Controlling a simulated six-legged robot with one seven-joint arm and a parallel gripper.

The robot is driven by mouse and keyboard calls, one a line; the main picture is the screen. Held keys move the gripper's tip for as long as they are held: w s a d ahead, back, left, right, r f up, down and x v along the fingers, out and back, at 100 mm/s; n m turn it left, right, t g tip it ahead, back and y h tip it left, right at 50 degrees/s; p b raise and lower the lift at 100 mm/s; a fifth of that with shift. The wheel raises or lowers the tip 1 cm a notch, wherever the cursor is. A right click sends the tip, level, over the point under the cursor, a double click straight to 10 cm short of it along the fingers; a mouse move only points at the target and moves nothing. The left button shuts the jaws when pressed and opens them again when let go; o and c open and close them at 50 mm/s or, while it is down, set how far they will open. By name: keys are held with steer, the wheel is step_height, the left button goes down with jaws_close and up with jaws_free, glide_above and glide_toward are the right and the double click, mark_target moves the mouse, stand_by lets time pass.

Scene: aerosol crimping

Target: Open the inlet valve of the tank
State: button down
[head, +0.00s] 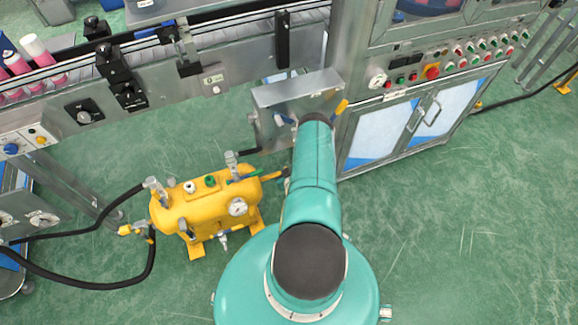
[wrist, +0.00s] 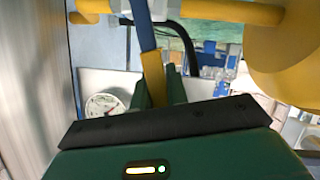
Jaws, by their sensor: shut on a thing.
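The yellow tank (head: 205,207) stands on the floor left of my arm in the head view, with valves, fittings and a round gauge (head: 238,206). A yellow curved body at the right of the wrist view (wrist: 285,55) looks like this tank, with a yellow pipe (wrist: 225,10) along the top. My gripper (wrist: 157,82) has dark green fingers shut on a narrow blue-and-yellow lever (wrist: 153,66), which looks like a valve handle. In the head view my arm hides the gripper. Whether the valve is open or shut cannot be told.
A steel box (head: 290,95) is on the machine behind my arm. The conveyor (head: 200,65) and a cabinet with red and green buttons (head: 430,70) line the back. Black hoses (head: 100,283) run left from the tank. Green floor at the right (head: 460,220) is clear.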

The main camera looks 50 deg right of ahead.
steer(key=w+a+f+n+h, duration=0.2)
steer(key=a+f+n+h, duration=0.1)
steer(key=n, duration=0.3)
steer(key=shift+w+a+f+g+h, duration=0.4)
steer(key=shift+a+f, duration=0.15)
steer(key=shift+a, duration=0.15)
steer(key=c, duration=1.4)
jaws_free()
steer(key=shift+s+f, duration=0.1)
